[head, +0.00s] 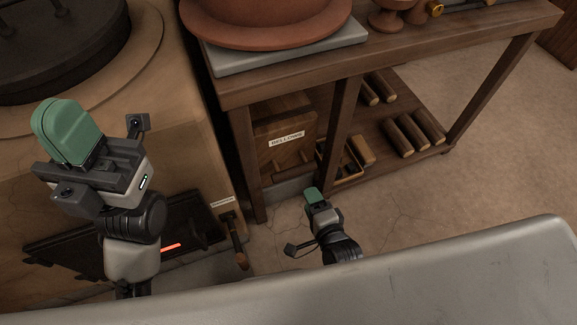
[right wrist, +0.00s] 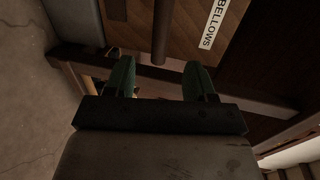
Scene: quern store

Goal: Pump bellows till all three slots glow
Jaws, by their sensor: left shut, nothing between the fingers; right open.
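The wooden bellows (head: 275,120), with a white "BELLOWS" label, stands under the table; a dark rod-like handle (head: 293,170) shows low on its front. In the right wrist view a dark bar (right wrist: 161,35) lies ahead, in line with the gap between the fingers. My right gripper (head: 312,194) is open and empty, in front of and below the bellows; its green fingers show in the wrist view (right wrist: 158,80). My left gripper (head: 66,133) is shut and empty, raised before the clay oven. One slot (head: 170,247) glows orange-red on the dark panel (head: 55,250); my left arm hides part of the panel.
The wooden table (head: 420,62) bears a grey slab (head: 290,58) with a large clay dish. Its lower shelf holds several wooden rollers (head: 405,133) and a small crate (head: 345,182). A labelled wooden handle (head: 237,245) is beside the panel. The floor at right is clear.

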